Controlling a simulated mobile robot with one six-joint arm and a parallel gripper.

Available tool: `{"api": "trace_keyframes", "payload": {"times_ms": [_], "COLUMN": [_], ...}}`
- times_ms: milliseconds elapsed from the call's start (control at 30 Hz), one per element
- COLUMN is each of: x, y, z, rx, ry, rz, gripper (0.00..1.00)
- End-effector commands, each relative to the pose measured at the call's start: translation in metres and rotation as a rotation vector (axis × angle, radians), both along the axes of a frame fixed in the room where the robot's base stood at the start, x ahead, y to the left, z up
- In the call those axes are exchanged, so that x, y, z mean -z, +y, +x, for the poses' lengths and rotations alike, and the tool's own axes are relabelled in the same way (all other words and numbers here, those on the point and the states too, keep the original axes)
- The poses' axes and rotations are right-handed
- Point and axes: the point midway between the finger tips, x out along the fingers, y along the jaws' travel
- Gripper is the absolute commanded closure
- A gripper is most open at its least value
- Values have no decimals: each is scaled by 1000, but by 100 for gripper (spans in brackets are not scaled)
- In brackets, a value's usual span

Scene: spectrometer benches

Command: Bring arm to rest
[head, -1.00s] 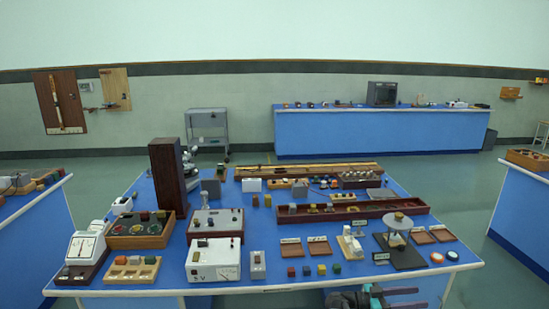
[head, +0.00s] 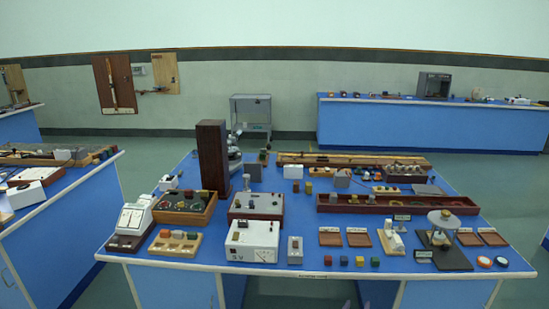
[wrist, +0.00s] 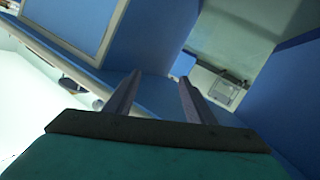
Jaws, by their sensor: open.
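My gripper (wrist: 159,84) shows in the wrist view with its two fingers apart and nothing between them. The wrist view is tilted. Blue bench panels and a bench edge lie beyond the fingers, and none of the bench-top objects is between them. In the head view the arm is nearly out of the picture; at most a faint tip shows at the bottom edge, below the front of the middle bench (head: 180,262).
The middle bench holds a white meter box (head: 252,241), a tall dark wooden block (head: 212,158), a black stand (head: 443,255) and small coloured cubes along its front. Another bench (head: 75,208) stands at left, with floor between them. A grey trolley (head: 251,113) stands behind.

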Motion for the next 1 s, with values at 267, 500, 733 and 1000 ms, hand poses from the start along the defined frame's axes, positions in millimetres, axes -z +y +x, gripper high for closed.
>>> {"api": "trace_keyframes", "payload": {"times_ms": [267,500,733,1000], "x": [74,132,177,208], "y": [77,129,160,172], "z": [-30,-81,-147,-232], "rx": [-239,-381,-456,-457], "ry": [226,462,709,1017], "rz": [132,243,338,427], "gripper": [51,51,51,51]}}
